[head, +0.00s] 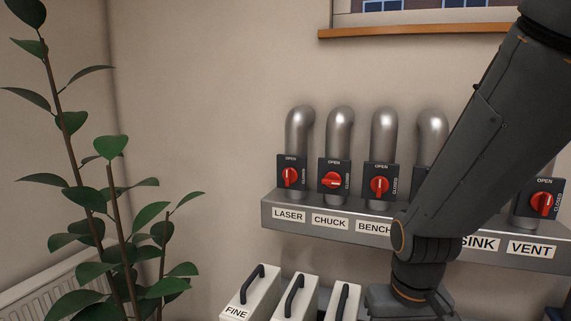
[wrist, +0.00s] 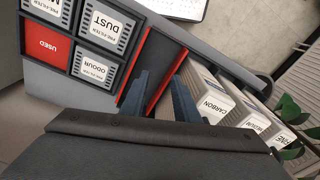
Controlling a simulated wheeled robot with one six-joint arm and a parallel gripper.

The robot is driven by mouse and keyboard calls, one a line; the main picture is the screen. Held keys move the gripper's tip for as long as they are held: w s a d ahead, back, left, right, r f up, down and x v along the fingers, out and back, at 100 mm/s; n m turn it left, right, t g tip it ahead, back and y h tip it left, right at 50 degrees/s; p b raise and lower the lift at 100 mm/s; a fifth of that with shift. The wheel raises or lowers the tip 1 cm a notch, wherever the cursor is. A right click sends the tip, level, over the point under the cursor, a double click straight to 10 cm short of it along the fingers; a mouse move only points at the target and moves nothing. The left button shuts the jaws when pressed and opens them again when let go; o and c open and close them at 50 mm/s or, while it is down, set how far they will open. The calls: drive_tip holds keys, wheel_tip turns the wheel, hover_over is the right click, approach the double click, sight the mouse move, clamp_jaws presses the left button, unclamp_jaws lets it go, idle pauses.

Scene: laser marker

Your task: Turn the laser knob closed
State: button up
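The laser knob (head: 290,177) is a red rotary handle on a dark plate, on the pipe above the LASER label (head: 289,216). Its white mark stands upright, toward the word OPEN; CLOSED is written along the plate's right side. In the wrist view, my gripper (wrist: 161,84) is open, its two blue-grey fingers apart with nothing held between them. It is over a grey unit with a red-edged slot (wrist: 160,70), away from the knob. The gripper's fingers are not visible in the head view, and the laser knob is not in the wrist view.
Similar knobs for chuck (head: 334,181), bench (head: 379,185) and vent (head: 543,204) share the grey manifold (head: 345,227). My arm hides part of it. White handled filter boxes (head: 250,295) stand below. A leafy plant (head: 105,220) is at left.

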drive_tip(key=w+a+r+t+p, duration=0.2)
drive_tip(key=w+r+p, duration=0.2)
drive_tip(key=r+p, duration=0.15)
drive_tip(key=m+t+h+p, duration=0.4)
drive_tip(key=t+h, duration=0.2)
drive_tip(key=t, duration=0.8)
approach(287, 174)
drive_tip(key=w, duration=0.1)
drive_tip(key=p+x, duration=0.1)
drive_tip(key=x, duration=0.6)
drive_tip(key=shift+d+p, duration=0.15)
drive_tip(key=shift+p, duration=0.15)
drive_tip(key=shift+c, duration=0.3)
clamp_jaws()
